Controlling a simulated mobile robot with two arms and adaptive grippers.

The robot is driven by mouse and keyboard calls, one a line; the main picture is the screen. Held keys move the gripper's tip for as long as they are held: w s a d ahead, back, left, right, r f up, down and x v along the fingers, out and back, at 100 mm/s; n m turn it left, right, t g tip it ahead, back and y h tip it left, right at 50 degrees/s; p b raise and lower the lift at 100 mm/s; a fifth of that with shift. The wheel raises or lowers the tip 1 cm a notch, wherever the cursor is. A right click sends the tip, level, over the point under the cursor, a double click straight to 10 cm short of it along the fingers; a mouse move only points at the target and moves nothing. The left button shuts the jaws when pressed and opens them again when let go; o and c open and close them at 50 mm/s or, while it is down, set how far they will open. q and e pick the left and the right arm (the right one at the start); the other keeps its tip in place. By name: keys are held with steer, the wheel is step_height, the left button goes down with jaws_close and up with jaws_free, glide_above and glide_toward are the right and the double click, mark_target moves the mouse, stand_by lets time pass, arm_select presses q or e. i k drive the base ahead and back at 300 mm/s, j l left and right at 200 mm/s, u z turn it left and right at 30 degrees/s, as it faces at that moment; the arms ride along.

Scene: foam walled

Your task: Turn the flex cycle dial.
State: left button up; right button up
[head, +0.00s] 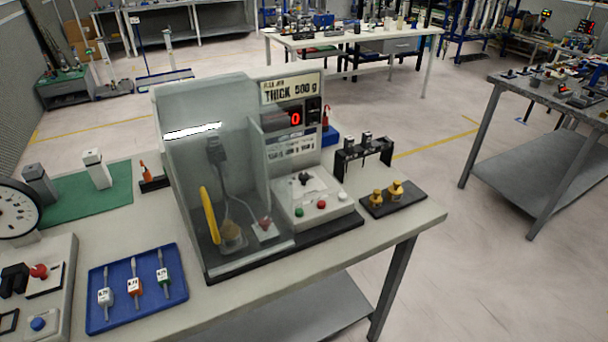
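A tester with a clear-walled chamber (185,170) stands on the grey bench. Its sign panel (291,89) reads "THICK 500 g", with smaller text above too small to read surely. Below it a red display (295,119) shows 0. A light control box (315,196) at its right front carries a black dial (304,178) with red, green and white buttons in front of it. I take this black dial for the flex cycle dial; its markings are too small to read. Inside the chamber are a yellow bar (209,214) and a cable. Neither of my grippers shows.
A blue tray (117,320) with several tagged tools lies at front left. A black plate (391,200) with brass pieces and a black rack (363,152) stand right of the tester. A gauge (14,212) is at far left. Another table (535,90) stands right, across open floor.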

mark_target(303, 177)
steer(key=k+l+z, duration=0.2)
steer(key=l, duration=0.15)
steer(key=k+l+z, duration=0.2)
steer(key=l, duration=0.15)
steer(key=l+z, duration=0.2)
steer(key=l, duration=0.2)
